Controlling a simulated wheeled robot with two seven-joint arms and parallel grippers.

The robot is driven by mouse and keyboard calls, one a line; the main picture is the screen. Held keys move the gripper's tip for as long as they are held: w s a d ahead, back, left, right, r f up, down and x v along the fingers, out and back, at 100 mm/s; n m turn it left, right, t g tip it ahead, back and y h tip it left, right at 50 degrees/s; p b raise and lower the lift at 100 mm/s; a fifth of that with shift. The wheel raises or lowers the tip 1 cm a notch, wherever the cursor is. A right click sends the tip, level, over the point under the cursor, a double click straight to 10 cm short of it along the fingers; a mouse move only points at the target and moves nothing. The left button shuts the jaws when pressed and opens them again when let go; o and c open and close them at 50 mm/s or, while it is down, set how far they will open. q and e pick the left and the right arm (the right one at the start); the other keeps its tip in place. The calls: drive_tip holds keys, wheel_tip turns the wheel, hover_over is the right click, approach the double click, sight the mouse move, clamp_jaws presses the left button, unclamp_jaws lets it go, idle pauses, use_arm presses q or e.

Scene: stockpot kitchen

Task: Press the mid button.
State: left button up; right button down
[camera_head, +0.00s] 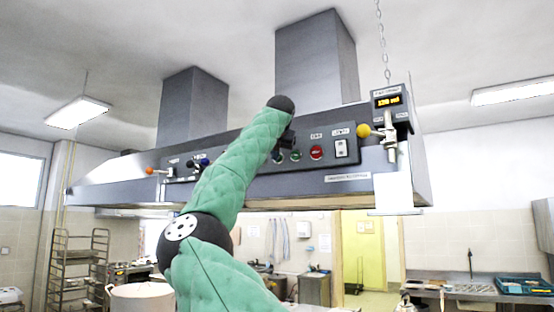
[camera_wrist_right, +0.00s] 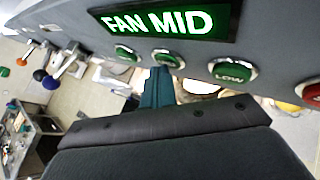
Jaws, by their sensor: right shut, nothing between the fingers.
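The hood's control panel (camera_head: 262,160) holds a row of buttons. In the wrist view a lit green display (camera_wrist_right: 165,20) reads "FAN MID". Below it are a green button (camera_wrist_right: 126,53) at left, the mid button (camera_wrist_right: 168,57), a green button marked LOW (camera_wrist_right: 233,70) and a red button (camera_wrist_right: 312,92). My right gripper (camera_wrist_right: 158,72) is shut and empty, its fingertips at the lower edge of the mid button; whether they touch it I cannot tell. In the head view my right gripper (camera_head: 288,138) is mostly hidden behind my green arm. My left gripper is not in view.
The red button (camera_head: 316,152) and a white switch (camera_head: 341,148) are right of the gripper. A yellow knob (camera_head: 363,130) and a small orange-lit display box (camera_head: 391,103) are at the hood's right end. A pot (camera_head: 140,299) stands below left.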

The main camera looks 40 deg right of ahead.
drive_tip(key=shift+s+a+b, duration=0.35)
drive_tip(key=shift+a+b, duration=0.15)
drive_tip(key=shift+a, duration=0.25)
